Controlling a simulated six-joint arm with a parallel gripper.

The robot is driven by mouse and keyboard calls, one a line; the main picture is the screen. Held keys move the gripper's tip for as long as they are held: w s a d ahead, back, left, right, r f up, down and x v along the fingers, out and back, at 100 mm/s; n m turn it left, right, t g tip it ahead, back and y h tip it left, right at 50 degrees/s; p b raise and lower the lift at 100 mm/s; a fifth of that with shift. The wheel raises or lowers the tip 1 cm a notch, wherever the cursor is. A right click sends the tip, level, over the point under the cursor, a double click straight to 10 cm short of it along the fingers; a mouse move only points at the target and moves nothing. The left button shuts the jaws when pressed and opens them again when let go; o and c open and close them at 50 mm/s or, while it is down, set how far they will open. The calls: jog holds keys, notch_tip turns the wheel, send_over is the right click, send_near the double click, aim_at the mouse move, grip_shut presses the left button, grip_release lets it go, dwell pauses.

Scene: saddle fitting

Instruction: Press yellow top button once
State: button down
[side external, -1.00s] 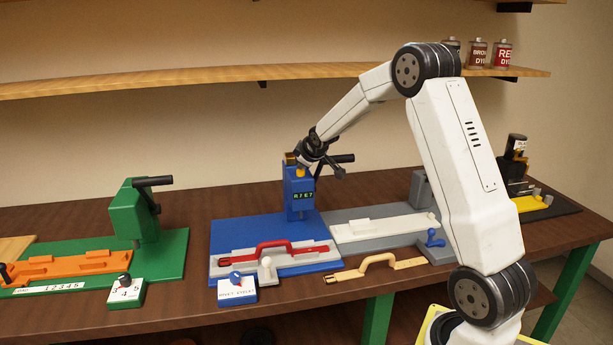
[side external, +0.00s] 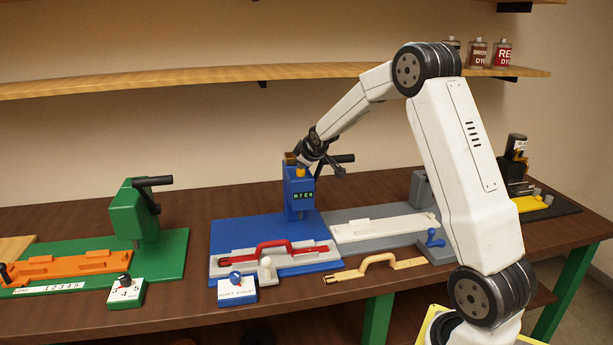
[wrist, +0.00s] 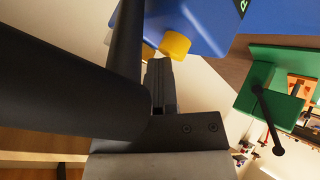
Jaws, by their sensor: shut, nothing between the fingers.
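The blue press (side external: 299,195) stands at the back of the blue base, with a small lit display (side external: 303,195) on its front. A yellow button (side external: 300,173) is on top of the press, and it also shows in the wrist view (wrist: 174,44). A second, smaller yellow part (wrist: 148,52) lies beside it there.
A black lever (side external: 335,160) sticks out right of the press. A red strap (side external: 285,248) lies in the grey fixture on the blue base. A green press (side external: 135,205) stands left, a grey base (side external: 372,243) right. A tan strap (side external: 375,266) lies in front.

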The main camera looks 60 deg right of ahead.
aim_at(302, 171)
jog(key=shift+r, duration=0.7)
jog(key=shift+r, duration=0.15)
jog(key=shift+r, duration=2.4)
jog(key=shift+a, duration=0.1)
jog(key=s+a+f+m+g+y, duration=0.15)
jog(key=s+a+f, duration=0.25)
jog(key=a, duration=0.6)
jog(key=s+a+f+g+y, duration=0.15)
jog(key=s+a+f, duration=0.25)
jog(key=a, duration=0.5)
jog(key=s+a+f+g+y, duration=0.1)
jog(key=s+a+f, duration=0.2)
jog(key=s+a, duration=0.3)
jog(key=s+a+f+g+y, duration=0.1)
jog(key=s+a+f, duration=0.2)
jog(key=s+a, duration=0.3)
jog(key=s+m, duration=0.1)
jog(key=s, duration=0.2)
jog(key=shift+f, duration=0.3)
